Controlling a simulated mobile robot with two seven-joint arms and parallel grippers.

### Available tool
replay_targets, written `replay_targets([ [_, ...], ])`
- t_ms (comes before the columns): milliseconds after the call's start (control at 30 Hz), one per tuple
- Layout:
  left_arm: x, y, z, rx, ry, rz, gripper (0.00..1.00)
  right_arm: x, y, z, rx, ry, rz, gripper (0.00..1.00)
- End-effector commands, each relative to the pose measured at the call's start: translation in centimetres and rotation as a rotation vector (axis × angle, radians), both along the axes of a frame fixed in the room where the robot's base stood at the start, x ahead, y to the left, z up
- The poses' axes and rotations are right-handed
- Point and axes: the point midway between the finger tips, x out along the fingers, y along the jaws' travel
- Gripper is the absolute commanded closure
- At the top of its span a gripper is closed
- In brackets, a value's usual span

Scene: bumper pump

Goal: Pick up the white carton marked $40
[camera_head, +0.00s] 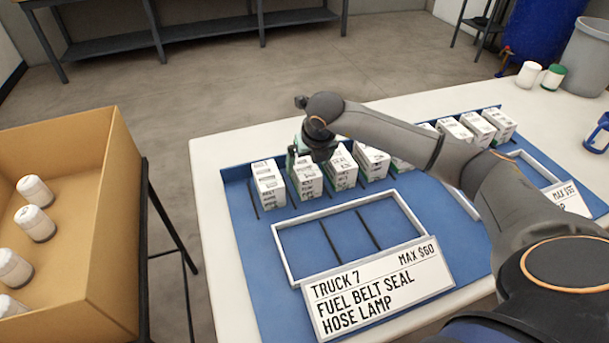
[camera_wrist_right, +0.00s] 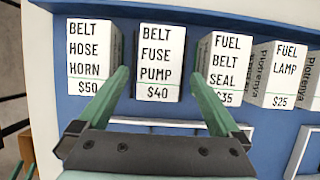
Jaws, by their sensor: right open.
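The white carton marked $40 (camera_wrist_right: 158,62) reads BELT FUSE PUMP and stands in the row on the blue mat. In the head view it is the second carton from the left (camera_head: 307,180), partly covered by my right gripper (camera_head: 301,150). In the right wrist view my right gripper (camera_wrist_right: 160,76) is open and empty. Its green fingertips appear on either side of the $40 carton. I cannot tell whether they are level with it or above it. My left gripper does not show.
The $50 carton (camera_wrist_right: 92,55) and $35 carton (camera_wrist_right: 226,68) stand close on either side; the $25 carton (camera_wrist_right: 285,75) is beyond. A white frame (camera_head: 283,252) with a TRUCK 7 sign (camera_head: 378,285) lies in front. A cardboard box (camera_head: 115,190) is left.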

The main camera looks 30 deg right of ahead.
Motion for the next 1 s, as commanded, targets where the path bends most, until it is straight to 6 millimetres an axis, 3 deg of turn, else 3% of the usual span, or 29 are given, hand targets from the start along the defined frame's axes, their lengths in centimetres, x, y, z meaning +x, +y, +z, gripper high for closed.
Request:
replay_targets([
  [400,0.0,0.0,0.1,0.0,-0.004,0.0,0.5,2.0,-0.4,-4.4,0.001,0.001,0.0,0.0],
  [700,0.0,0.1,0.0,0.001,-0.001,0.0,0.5,2.2,-0.5,-4.8,0.001,-0.001,0.003,0.0],
  [1000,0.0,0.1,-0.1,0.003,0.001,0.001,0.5,2.2,-0.5,-4.8,0.0,-0.001,0.001,0.34],
])
